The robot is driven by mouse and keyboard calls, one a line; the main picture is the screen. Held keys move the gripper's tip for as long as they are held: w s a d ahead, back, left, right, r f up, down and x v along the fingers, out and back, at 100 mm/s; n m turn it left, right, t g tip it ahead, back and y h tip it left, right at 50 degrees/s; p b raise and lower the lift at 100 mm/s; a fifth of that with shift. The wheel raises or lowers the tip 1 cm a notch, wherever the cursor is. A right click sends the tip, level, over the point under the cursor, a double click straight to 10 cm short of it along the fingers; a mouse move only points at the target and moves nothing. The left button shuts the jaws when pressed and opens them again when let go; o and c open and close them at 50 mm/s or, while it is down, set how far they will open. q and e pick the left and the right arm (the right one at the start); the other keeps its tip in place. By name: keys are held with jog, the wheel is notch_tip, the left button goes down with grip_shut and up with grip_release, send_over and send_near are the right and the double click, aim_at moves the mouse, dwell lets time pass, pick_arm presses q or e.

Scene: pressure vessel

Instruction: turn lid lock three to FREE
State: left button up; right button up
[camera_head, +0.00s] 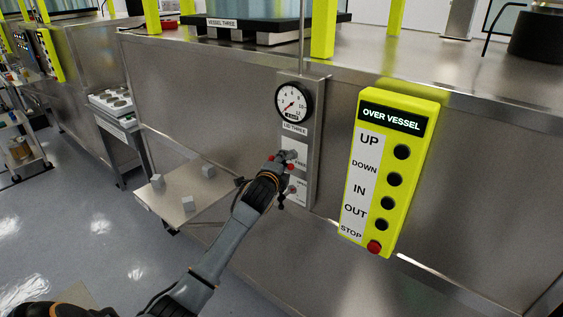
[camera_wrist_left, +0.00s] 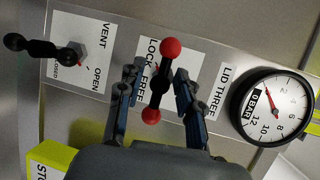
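The lid lock three handle (camera_wrist_left: 160,80) is a dark bar with a red ball at each end, on a plate lettered LOCK and FREE. In the wrist view the bar stands nearly upright, slightly tilted, and partly covers the lettering. My left gripper (camera_wrist_left: 158,82) has one finger on each side of the bar, with a gap visible on both sides. In the head view the left gripper (camera_head: 282,162) is at the panel (camera_head: 313,130), hiding most of the handle. My right gripper is not in view.
Above the lock is a round pressure gauge (camera_head: 295,102); it also shows in the wrist view (camera_wrist_left: 270,108). Below is a VENT/OPEN valve with a black lever (camera_wrist_left: 40,47). A yellow OVER VESSEL button box (camera_head: 388,170) stands out to the right. A small shelf (camera_head: 185,208) is at left.

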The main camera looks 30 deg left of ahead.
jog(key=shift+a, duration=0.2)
pick_arm(q)
grip_shut()
jog(key=shift+f, duration=0.15)
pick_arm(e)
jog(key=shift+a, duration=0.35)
